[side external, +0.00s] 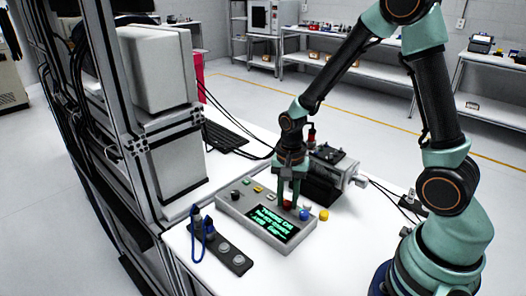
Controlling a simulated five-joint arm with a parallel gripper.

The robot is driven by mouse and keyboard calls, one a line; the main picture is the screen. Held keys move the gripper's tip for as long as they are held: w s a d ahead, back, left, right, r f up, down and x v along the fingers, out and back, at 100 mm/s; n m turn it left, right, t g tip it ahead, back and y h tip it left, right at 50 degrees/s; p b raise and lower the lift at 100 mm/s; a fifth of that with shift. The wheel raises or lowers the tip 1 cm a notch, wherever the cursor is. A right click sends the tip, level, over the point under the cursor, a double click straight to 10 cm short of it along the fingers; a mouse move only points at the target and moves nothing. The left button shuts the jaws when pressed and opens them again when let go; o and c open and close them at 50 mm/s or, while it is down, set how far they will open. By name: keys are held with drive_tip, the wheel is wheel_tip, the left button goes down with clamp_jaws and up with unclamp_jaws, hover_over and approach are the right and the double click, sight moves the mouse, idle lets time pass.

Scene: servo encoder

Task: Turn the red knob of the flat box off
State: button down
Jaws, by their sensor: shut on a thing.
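The flat box (231,208) is a grey control panel on the white table, with a dark screen (268,223) showing green text. The red knob (287,205) is on its top near the far right edge, mostly hidden by my gripper's fingers. My gripper (289,203) points straight down at the red knob and is shut on it. A blue knob (305,215) stands just right of the fingers. A black knob (236,195) and small yellow and green buttons are on the box's left part. The way the red knob is turned cannot be made out.
A yellow knob (324,215) is to the right of the blue one. A dark machine (330,172) stands close behind my gripper. A black strip with round buttons (231,255) and a blue cable lies in front. A keyboard (222,137) is behind left. A metal frame borders the left.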

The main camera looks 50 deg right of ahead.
sight(287, 202)
drive_tip(key=n, duration=1)
drive_tip(key=shift+n, duration=0.3)
idle(0.4)
drive_tip(key=c, duration=0.6)
unclamp_jaws()
wheel_tip(287, 202, up, 12)
drive_tip(key=shift+r, duration=0.1)
